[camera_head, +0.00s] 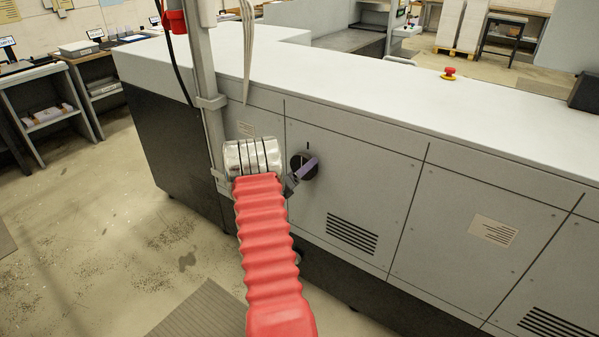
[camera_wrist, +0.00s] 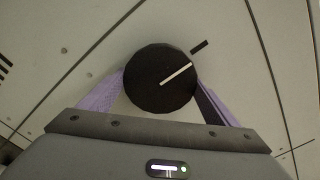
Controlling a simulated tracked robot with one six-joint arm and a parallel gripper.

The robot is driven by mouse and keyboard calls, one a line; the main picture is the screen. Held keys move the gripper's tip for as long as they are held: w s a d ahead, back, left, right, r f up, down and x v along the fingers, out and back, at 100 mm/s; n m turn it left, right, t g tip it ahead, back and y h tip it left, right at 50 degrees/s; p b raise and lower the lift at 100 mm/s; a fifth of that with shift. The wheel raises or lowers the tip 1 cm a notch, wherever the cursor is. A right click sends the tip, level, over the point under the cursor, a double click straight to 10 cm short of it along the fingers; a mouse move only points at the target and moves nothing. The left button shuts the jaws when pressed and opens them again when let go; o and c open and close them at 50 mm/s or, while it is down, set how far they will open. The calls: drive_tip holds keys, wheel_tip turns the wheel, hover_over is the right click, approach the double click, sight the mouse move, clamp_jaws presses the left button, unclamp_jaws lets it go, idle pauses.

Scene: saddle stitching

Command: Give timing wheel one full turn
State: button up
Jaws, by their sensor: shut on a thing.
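The timing wheel (camera_head: 302,165) is a round black knob on the grey front panel of the machine. In the wrist view the timing wheel (camera_wrist: 160,78) carries a white pointer line slanting up to the right. A short black mark (camera_wrist: 199,47) on the panel lies just beyond the line's upper end, roughly in line with it. My gripper (camera_wrist: 160,85) has its purple fingers on the left and right sides of the wheel and is shut on it. In the head view my gripper (camera_head: 309,166) is partly hidden behind my wrist.
The machine's white top (camera_head: 350,95) carries a red emergency button (camera_head: 449,73). A grey vertical post (camera_head: 207,100) stands close to the left of my wrist. Vent slots (camera_head: 352,234) are below the wheel. The floor to the left is open.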

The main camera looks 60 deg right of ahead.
drive_tip(key=o, duration=0.8)
drive_tip(key=shift+w+a+f, duration=0.1)
drive_tip(key=shift+w+f, duration=0.05)
drive_tip(key=shift+f, duration=0.2)
drive_tip(key=shift+c, duration=0.2)
drive_tip(key=shift+o, duration=1.2)
drive_tip(key=shift+r, duration=0.15)
drive_tip(key=w+a, duration=0.2)
drive_tip(key=a, duration=1.1)
drive_tip(key=shift+a, duration=0.25)
